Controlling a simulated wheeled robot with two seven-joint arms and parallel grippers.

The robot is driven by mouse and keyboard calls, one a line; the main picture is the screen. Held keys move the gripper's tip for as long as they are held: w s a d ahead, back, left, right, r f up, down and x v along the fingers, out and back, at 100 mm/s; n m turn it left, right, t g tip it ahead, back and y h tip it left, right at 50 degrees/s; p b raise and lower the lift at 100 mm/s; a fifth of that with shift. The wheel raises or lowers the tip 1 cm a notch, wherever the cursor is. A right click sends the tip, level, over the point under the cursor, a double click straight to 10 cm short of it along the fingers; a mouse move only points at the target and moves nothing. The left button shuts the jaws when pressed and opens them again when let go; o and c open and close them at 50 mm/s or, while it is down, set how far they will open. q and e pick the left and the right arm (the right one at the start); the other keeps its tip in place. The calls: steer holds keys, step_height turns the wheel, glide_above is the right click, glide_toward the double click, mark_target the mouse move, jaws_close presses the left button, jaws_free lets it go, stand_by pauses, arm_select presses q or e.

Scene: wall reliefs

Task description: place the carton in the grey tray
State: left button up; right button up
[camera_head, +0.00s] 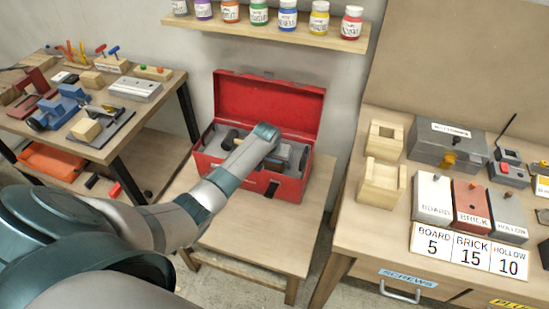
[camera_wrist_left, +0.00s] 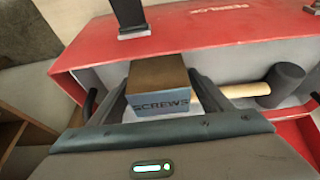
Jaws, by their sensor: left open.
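The carton (camera_wrist_left: 160,88) is a small box with a brown top and a blue-grey side lettered SCREWS, seen in the left wrist view. My left gripper (camera_wrist_left: 163,78) is open, with one finger on each side of the carton; I cannot tell whether they touch it. The carton is over or in the grey tray (camera_head: 212,146) inside the open red toolbox (camera_head: 263,183); whether it rests on the tray floor is unclear. In the head view my left arm reaches into the toolbox and hides most of the carton. My right gripper is not in view.
A mallet (camera_wrist_left: 284,82) lies in the toolbox, right of the carton. The red lid (camera_head: 268,98) stands open behind. A shelf of paint jars (camera_head: 287,17) hangs above. A cluttered bench (camera_head: 165,79) is at left; another with labelled boxes (camera_head: 433,198) is at right.

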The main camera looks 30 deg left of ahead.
arm_select(q)
steer(key=shift+r, duration=0.2)
steer(key=v, duration=1.1)
steer(key=shift+s+r+b, duration=0.3)
steer(key=shift+r+b, duration=0.05)
steer(key=shift+d, duration=0.1)
stand_by(0.6)
